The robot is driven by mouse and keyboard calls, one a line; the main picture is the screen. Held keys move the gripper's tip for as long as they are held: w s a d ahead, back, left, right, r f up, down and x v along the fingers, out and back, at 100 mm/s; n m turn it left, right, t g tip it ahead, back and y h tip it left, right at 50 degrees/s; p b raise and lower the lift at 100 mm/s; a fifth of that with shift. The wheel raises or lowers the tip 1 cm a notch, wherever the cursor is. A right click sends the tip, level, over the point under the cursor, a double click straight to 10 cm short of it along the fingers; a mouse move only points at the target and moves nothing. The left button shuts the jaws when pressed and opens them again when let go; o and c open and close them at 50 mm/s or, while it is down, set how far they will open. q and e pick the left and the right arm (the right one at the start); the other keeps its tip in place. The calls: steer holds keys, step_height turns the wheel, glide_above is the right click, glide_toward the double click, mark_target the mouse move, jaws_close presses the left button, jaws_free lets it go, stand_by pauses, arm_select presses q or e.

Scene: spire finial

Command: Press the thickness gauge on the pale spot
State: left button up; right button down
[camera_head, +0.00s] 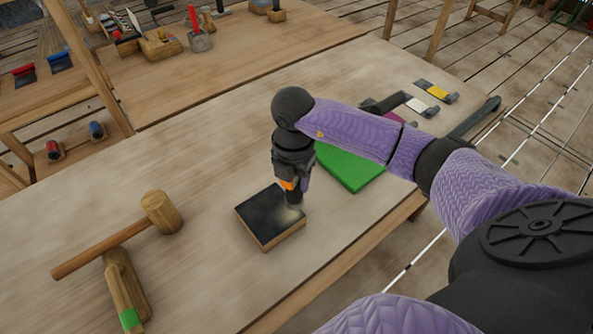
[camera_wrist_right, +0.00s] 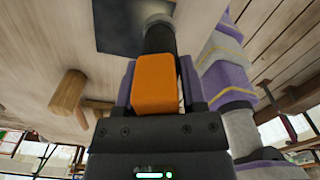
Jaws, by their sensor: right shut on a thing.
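A square dark panel with wooden sides (camera_head: 258,212) lies on the workbench in the head view. A pale spot (camera_head: 291,215) shows near its right corner. My right gripper (camera_head: 293,181) is shut on the thickness gauge, which has an orange body (camera_head: 287,184) and a dark round tip. The gauge points down at the spot's area; I cannot tell whether the tip touches the panel. In the right wrist view the orange gauge (camera_wrist_right: 155,85) sits between the fingers, its dark barrel reaching to the dark panel (camera_wrist_right: 115,25). My left gripper is not in view.
A wooden mallet (camera_head: 161,212) and a green-banded wooden tool (camera_head: 125,290) lie left of the panel. A green sheet (camera_head: 348,167) lies behind my right arm. Small clamp-like items (camera_head: 436,91) lie at the far right. The bench between mallet and panel is clear.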

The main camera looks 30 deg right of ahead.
mark_target(294, 191)
stand_by(0.4)
stand_by(0.4)
steer(key=shift+f+b, duration=0.3)
steer(key=shift+f, duration=0.05)
steer(key=shift+f+b, duration=1.35)
steer(key=shift+f, duration=0.65)
steer(key=shift+c, duration=0.5)
jaws_free()
steer(key=shift+r, duration=0.2)
